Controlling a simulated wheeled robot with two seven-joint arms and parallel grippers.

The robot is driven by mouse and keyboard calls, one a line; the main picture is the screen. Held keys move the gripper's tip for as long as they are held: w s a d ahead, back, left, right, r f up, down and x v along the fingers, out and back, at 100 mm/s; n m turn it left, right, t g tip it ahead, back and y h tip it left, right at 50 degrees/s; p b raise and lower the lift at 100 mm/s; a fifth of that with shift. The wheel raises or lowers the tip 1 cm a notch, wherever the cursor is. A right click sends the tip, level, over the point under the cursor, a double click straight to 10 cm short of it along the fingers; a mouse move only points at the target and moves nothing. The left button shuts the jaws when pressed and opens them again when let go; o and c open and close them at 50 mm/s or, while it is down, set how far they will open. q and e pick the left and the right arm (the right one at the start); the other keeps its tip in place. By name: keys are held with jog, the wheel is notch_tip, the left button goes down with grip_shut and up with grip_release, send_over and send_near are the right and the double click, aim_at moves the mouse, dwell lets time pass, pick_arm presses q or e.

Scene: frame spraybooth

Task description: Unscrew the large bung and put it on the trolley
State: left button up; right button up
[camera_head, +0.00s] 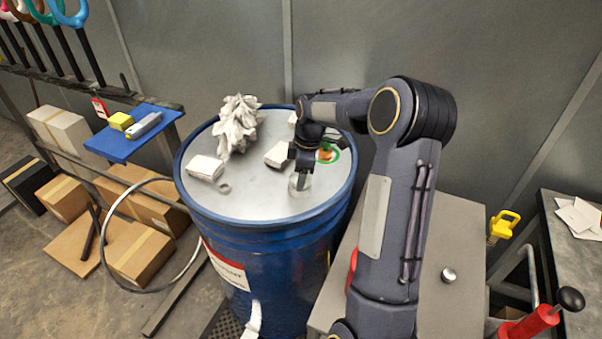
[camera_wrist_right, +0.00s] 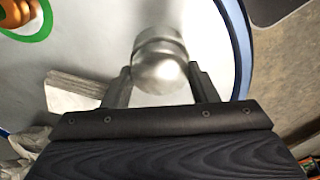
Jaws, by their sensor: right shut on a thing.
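A blue drum (camera_head: 262,228) with a flat grey lid (camera_head: 262,185) stands in the middle of the head view. My right gripper (camera_head: 302,170) reaches down over the lid near its right side. It is shut on a silver rounded bung (camera_head: 299,184), which shows between the fingertips (camera_wrist_right: 160,85) in the wrist view as a shiny metal bung (camera_wrist_right: 160,58). The bung is at the lid; I cannot tell whether it is still in its hole. A grey surface (camera_head: 460,235), possibly the trolley, is right of the drum, partly hidden by my right arm. My left gripper is not in view.
Crumpled white rag (camera_head: 239,125), white pads (camera_head: 206,168) and a green ring with an orange part (camera_head: 327,154) lie on the lid. A blue shelf (camera_head: 130,142) and boxes (camera_head: 140,250) are left. A dark bench (camera_head: 575,255) with papers is right.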

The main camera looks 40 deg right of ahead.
jog(key=n+p, duration=0.1)
jog(key=n, duration=0.2)
jog(key=shift+a+g, duration=0.15)
jog(key=shift+g, duration=0.15)
jog(key=shift+n, duration=0.8)
jog(key=shift+r+n+p, duration=0.1)
jog(key=shift+n+p, duration=0.45)
jog(key=shift+n, duration=0.55)
jog(key=shift+w+n+g, duration=0.1)
jog(key=shift+n+g, duration=0.3)
jog(key=shift+n, duration=0.8)
